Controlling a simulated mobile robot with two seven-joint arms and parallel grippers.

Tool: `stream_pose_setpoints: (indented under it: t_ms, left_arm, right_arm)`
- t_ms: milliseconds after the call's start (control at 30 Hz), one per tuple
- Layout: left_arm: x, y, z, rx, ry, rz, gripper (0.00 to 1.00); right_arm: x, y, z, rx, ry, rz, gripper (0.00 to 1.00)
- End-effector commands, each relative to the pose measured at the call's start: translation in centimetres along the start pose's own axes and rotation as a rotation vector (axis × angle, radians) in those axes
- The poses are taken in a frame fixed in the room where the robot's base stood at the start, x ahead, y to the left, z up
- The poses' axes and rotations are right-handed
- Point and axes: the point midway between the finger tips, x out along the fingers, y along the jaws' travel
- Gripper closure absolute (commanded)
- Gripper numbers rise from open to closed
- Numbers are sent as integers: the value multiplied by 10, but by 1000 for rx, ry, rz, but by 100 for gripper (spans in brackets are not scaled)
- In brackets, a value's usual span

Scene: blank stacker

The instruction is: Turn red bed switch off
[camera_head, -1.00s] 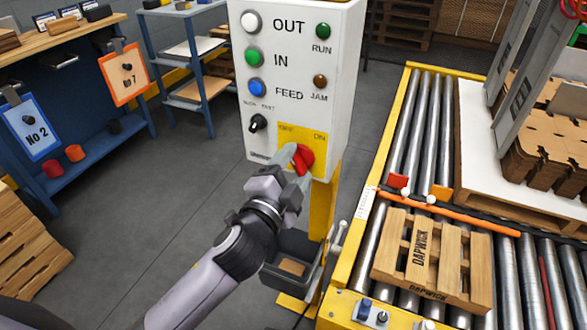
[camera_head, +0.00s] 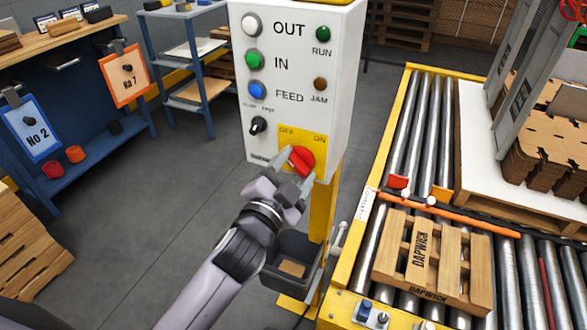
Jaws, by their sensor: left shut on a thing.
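The red bed switch (camera_head: 301,160) is a rotary knob on a yellow plate (camera_head: 317,150) low on the white control box (camera_head: 343,80). The plate reads OFF at its left and ON at its right. The knob's grip bar slants from upper left to lower right. My left gripper (camera_head: 294,165) is at the switch, its fingers shut on the knob from the lower left. The fingertips partly cover the knob's lower left side. My right gripper does not show.
Above the switch are white, green and blue buttons and a black selector (camera_head: 258,125). A grey bin (camera_head: 290,265) hangs below on the yellow post. The roller conveyor (camera_head: 415,130) with a wooden pallet (camera_head: 432,255) lies to the right.

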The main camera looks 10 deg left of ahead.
Motion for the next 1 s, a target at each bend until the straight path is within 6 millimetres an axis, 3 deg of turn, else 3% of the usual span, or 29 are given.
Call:
stream_pose_setpoints:
  t_ms: [133, 167, 200, 233, 567, 1000]
  left_arm:
    - [0, 0, 0, -6, -1, 1, 71]
    - [0, 0, 0, -6, -1, 1, 31]
    - [0, 0, 0, -6, -1, 1, 18]
    - [0, 0, 0, -5, -1, 1, 15]
    - [-2, 1, 0, -3, -1, 1, 15]
    - [-56, 1, 1, -4, -2, 3, 15]
  right_arm:
    - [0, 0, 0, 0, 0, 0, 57]
    - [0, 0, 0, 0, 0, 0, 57]
    - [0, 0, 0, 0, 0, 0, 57]
    - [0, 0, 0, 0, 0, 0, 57]
    - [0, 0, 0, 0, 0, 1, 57]
    - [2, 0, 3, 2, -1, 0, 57]
